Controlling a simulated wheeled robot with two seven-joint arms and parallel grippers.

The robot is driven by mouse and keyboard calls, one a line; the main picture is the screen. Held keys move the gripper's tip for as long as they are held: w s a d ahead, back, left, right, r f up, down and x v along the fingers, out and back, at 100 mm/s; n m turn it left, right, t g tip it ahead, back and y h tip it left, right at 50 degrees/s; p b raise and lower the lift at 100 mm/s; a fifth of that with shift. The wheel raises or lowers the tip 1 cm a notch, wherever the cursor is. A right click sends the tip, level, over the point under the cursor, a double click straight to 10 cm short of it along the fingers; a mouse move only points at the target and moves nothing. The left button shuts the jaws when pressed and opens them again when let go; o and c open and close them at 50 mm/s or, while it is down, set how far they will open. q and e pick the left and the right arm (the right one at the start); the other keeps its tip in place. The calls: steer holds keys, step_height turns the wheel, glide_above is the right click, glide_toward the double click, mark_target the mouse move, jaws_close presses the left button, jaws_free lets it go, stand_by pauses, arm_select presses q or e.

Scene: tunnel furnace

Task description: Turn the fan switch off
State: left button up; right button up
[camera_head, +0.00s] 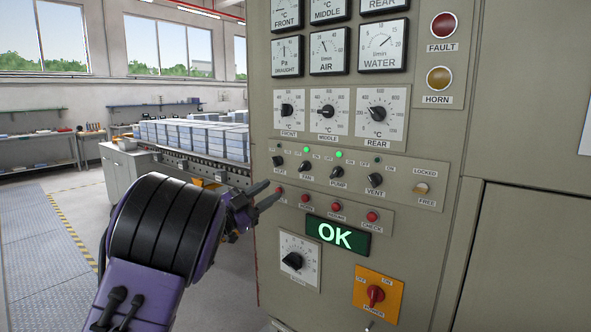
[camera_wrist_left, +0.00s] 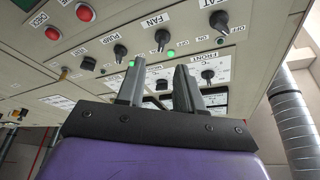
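The fan switch (camera_head: 304,166) is a small black knob labelled FAN on the grey control panel, between the heat knob (camera_head: 278,160) and the pump knob (camera_head: 336,172). A green lamp (camera_head: 308,149) near it is lit. The fan knob also shows in the left wrist view (camera_wrist_left: 161,38), just beyond the fingers. My left gripper (camera_head: 265,194) is in front of the panel's left edge, below and left of the fan knob in the head view. Its fingers (camera_wrist_left: 160,65) are apart with nothing between them, and appear clear of the knob. My right gripper is in neither view.
Red buttons (camera_head: 308,201) sit below the switch row, above a lit OK display (camera_head: 337,234). The vent knob (camera_head: 375,180) and locked/free switch (camera_head: 421,188) are to the right. The orange power switch (camera_head: 376,295) is low. A conveyor with stacked blocks (camera_head: 198,137) stands behind left.

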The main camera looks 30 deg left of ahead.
mark_target(300, 169)
arm_select(q)
steer(key=p+x, duration=0.1)
steer(key=x, duration=0.2)
steer(key=p+x, duration=0.2)
steer(key=x, duration=0.2)
steer(key=r+p+x, duration=0.1)
steer(key=p+x, duration=0.1)
steer(key=x, duration=0.1)
steer(key=shift+w, duration=0.2)
jaws_close()
